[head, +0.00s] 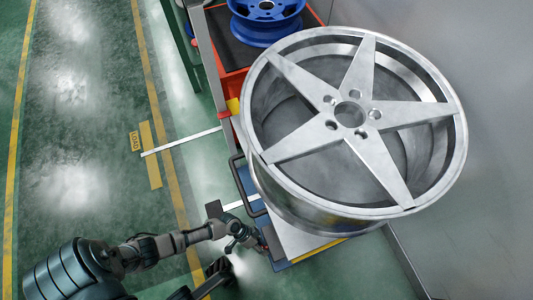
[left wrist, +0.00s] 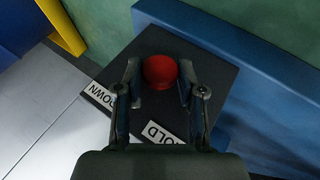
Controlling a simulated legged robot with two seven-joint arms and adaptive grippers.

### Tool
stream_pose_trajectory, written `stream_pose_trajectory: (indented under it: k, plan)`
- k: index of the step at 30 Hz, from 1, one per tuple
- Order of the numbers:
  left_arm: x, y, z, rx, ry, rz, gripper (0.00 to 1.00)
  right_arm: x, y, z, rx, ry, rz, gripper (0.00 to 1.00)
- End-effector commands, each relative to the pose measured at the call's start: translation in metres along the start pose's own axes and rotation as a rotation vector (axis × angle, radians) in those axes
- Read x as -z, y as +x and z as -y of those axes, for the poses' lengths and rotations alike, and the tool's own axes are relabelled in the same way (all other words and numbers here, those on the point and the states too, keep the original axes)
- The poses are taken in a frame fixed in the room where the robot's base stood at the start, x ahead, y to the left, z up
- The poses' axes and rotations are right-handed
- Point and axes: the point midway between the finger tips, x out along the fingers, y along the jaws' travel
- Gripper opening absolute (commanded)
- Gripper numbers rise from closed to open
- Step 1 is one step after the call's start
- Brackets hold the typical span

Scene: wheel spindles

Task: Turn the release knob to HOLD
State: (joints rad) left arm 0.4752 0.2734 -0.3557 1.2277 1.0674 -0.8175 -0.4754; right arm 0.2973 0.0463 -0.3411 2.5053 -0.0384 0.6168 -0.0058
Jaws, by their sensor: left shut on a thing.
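The red round release knob (left wrist: 160,72) sits on a dark square plate (left wrist: 205,75) in the left wrist view. In the head view my left gripper (head: 252,240) reaches the low front corner of the cart below the big wheel. The knob is mostly hidden there, and its pointing direction cannot be told. I cannot make out my right gripper.
A large silver five-spoke wheel (head: 375,150) overhangs the blue cart (head: 243,178) close above my left gripper. A blue wheel (head: 265,25) sits on a red-edged cart behind. A grey wall (head: 490,60) bounds the right. The green floor (head: 75,130) at left is open.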

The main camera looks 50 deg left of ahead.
Motion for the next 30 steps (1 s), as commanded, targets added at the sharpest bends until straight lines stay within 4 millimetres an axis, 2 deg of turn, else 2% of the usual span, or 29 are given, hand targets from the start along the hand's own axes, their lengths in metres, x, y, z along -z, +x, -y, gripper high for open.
stream_pose_trajectory:
  k: [1,18,19,21,30]
  plan:
    - [-0.0084,0.0023,0.0042,-0.008,-0.010,0.014,0.04,-0.0020,-0.0025,-0.0002,0.000,0.000,-0.001,0.40]
    - [-0.0074,0.0007,0.0041,-0.038,-0.021,0.013,0.04,-0.0039,-0.0003,-0.0004,0.004,0.000,-0.012,0.40]
    - [-0.0075,0.0007,0.0041,-0.038,-0.021,0.013,0.46,-0.0038,-0.0003,-0.0004,0.004,0.000,-0.012,0.40]
    - [-0.0067,0.0007,0.0037,-0.039,-0.020,0.012,0.62,-0.0036,-0.0002,-0.0004,0.004,0.000,-0.012,0.40]
    - [-0.0030,-0.0006,0.0016,-0.042,-0.019,0.005,0.62,-0.0031,0.0001,0.0001,0.005,-0.001,-0.011,0.40]
